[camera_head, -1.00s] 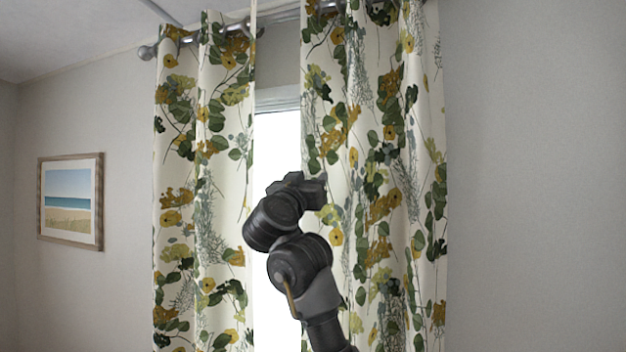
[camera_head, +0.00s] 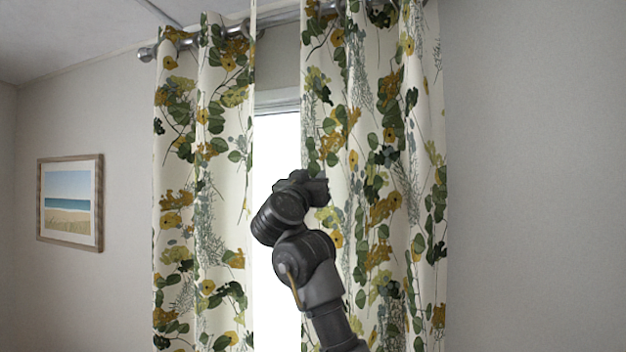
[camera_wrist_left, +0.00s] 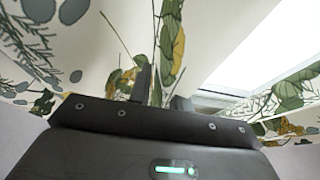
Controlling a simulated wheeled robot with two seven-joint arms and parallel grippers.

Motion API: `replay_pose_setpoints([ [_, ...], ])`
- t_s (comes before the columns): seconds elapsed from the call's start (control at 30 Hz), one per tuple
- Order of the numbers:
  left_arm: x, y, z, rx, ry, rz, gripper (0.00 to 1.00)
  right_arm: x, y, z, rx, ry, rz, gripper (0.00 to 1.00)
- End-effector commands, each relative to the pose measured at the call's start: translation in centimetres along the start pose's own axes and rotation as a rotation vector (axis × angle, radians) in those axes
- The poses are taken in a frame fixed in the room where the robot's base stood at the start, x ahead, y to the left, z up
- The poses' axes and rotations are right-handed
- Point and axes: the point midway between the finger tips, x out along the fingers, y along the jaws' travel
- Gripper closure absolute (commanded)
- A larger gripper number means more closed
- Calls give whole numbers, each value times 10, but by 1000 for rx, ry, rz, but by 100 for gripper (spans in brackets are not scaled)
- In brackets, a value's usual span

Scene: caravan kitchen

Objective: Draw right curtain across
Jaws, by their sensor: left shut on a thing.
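The right curtain (camera_head: 378,150), cream with green and mustard leaf print, hangs in folds from the rod and covers the right part of the window. Its left edge borders the bright gap. My left gripper (camera_head: 315,188) is at that left edge, its fingers hidden in the head view. In the left wrist view, the two dark fingers (camera_wrist_left: 162,92) are shut on a fold of the curtain (camera_wrist_left: 95,50). My right gripper is in neither view.
A matching left curtain (camera_head: 200,180) hangs on the same silver rod (camera_head: 285,17). A bright strip of window (camera_head: 278,145) shows between the curtains. A framed beach picture (camera_head: 70,201) hangs on the left wall. The right wall is bare.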

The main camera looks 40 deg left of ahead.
Motion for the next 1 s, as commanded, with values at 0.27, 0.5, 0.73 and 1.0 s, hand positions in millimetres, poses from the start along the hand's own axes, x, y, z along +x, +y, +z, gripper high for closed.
replay_pose_setpoints([
  [0.27,-2,-14,5,3,4,-2,100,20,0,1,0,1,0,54],
  [0.5,-4,-62,6,3,7,-6,100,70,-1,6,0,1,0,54],
  [0.73,-3,-108,3,1,5,-5,100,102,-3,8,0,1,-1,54],
  [1.0,-1,-124,-2,2,4,-3,100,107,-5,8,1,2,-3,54],
])
